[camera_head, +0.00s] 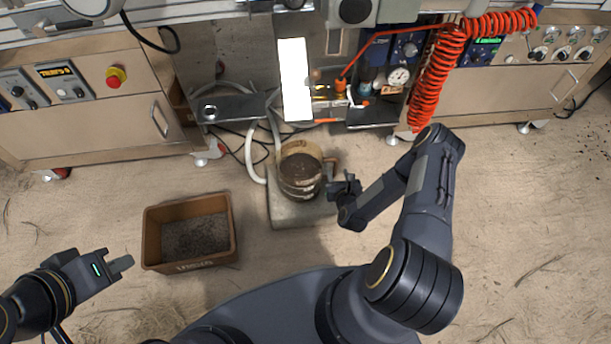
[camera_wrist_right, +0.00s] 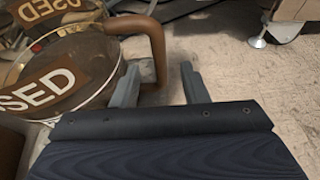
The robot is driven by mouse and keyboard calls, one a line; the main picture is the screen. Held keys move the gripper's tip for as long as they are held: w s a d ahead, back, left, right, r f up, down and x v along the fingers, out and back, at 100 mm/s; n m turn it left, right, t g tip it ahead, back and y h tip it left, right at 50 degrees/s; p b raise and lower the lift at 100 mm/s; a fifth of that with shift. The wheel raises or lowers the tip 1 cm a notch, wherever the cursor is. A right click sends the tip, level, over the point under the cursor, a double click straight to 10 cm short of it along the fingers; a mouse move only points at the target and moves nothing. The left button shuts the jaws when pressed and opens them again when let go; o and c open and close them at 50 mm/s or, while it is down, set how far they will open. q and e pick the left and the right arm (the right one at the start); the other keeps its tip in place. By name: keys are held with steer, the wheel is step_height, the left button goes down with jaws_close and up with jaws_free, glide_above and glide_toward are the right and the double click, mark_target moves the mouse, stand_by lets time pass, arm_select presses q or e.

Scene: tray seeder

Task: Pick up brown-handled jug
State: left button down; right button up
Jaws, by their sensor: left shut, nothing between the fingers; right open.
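The jug (camera_head: 300,178) is a round see-through vessel with dark brown contents and a brown handle (camera_head: 331,166) on its right side. It stands upright on a grey slab on the floor. In the right wrist view the jug (camera_wrist_right: 88,75) fills the left side, with a brown label ending in "SED". My right gripper (camera_head: 347,187) is open beside the handle. In the wrist view the handle (camera_wrist_right: 157,45) appears between the two fingertips (camera_wrist_right: 160,80); I cannot tell whether they touch it. My left gripper (camera_head: 122,264) is shut and empty, away at the lower left.
The grey slab (camera_head: 290,216) lies under the jug. A brown bin (camera_head: 153,222) with dark grains stands left of it. Hoses and cables lie behind. The machine (camera_head: 80,118) with red coiled hose (camera_head: 428,82) spans the back. The floor at right is clear.

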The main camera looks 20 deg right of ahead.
mark_target(336, 168)
steer(key=x, duration=0.1)
steer(key=b+x, duration=0.1)
steer(key=x, duration=0.3)
steer(key=shift+r+b, duration=0.3)
steer(key=shift+b, duration=0.05)
jaws_close()
stand_by(0.9)
steer(key=shift+w+r, duration=0.1)
